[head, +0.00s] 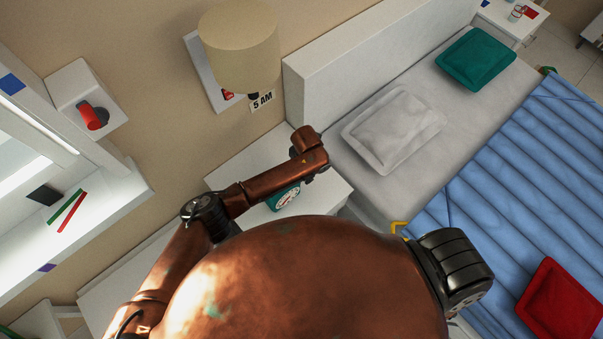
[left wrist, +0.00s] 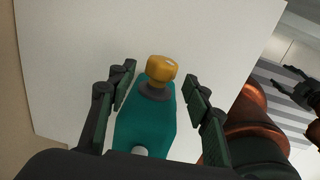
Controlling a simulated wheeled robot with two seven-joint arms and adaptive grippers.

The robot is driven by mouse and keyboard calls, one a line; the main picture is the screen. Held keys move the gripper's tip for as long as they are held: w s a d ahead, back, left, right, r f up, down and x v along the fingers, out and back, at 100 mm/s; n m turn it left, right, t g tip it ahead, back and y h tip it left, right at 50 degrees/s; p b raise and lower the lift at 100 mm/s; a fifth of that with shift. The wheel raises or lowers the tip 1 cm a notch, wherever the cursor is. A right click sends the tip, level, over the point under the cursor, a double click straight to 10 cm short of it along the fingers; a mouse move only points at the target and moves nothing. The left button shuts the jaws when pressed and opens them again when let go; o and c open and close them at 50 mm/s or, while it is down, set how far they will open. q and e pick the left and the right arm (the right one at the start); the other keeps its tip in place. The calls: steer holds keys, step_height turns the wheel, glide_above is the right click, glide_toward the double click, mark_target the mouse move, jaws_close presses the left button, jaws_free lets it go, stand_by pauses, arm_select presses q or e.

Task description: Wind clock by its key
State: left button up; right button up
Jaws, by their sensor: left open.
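The teal clock (head: 285,199) with a round white dial stands on the white nightstand (head: 335,190), partly covered by my left arm in the head view. In the left wrist view the clock's teal body (left wrist: 145,125) lies below the camera, with a yellow key knob (left wrist: 161,69) on a dark round base at its far end. My left gripper (left wrist: 160,76) is open, one finger on each side of the knob, with gaps and no visible contact. Its fingers are hidden in the head view. My right gripper (left wrist: 284,82) shows small at the right edge, with its fingers apart and empty.
A lamp (head: 240,45) and a "5 AM" card (head: 262,101) are on the wall beyond the nightstand. A bed with a white pillow (head: 395,128) and blue cover (head: 520,170) lies right.

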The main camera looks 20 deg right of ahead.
arm_select(q)
step_height(320, 180, up, 10)
steer(key=shift+s+r, duration=0.15)
steer(key=shift+s, duration=0.15)
steer(key=shift+d, duration=0.1)
